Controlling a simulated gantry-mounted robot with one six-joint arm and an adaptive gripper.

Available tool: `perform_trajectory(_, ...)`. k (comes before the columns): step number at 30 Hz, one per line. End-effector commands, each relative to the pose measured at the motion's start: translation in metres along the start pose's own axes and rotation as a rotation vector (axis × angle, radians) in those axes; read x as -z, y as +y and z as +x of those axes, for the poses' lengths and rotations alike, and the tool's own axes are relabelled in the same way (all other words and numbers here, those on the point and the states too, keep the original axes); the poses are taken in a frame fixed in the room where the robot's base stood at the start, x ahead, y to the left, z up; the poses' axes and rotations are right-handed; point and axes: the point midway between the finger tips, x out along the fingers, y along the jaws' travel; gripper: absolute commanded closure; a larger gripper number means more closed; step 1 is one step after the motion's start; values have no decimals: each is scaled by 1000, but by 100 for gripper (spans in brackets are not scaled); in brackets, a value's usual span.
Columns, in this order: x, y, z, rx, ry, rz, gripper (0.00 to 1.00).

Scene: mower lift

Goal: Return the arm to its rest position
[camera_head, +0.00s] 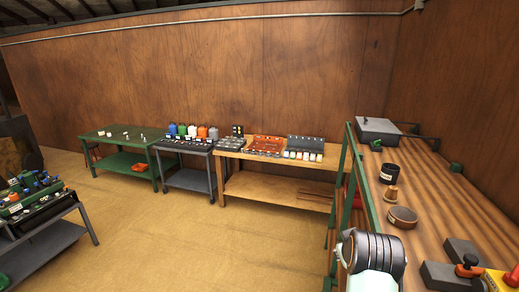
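A dark, ribbed, rounded part with a pale lower section shows at the bottom right, in front of the near edge of the wooden workbench (440,212). It looks like a piece of my own arm. I see no gripper fingers in this view, so I cannot tell whether my gripper is open or shut or holds anything.
A green table (118,137), a dark cart (190,178) and a wooden table (275,190) line the wall. Open floor lies between.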

Motion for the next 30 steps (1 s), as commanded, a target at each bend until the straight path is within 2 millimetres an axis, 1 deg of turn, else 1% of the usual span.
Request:
perform_trajectory(1,-11,-42,0,17,38,15,59)
perform_trajectory(2,-18,-65,-4,25,67,32,59)
perform_trajectory(3,-27,-97,-13,37,109,59,59)
perform_trajectory(4,-35,-119,-22,48,141,78,59)
perform_trajectory(5,-44,-141,-33,61,171,99,59)
perform_trajectory(6,-57,-166,-49,80,210,127,59)
perform_trajectory(8,-77,-199,-77,112,263,166,59)
perform_trajectory(9,-89,-216,-95,132,295,191,59)
perform_trajectory(12,-114,-244,-136,176,353,240,59)
perform_trajectory(15,-127,-256,-160,203,384,270,59)
perform_trajectory(18,-131,-258,-168,212,396,281,59)
perform_trajectory(30,-130,-258,-168,211,396,282,59)
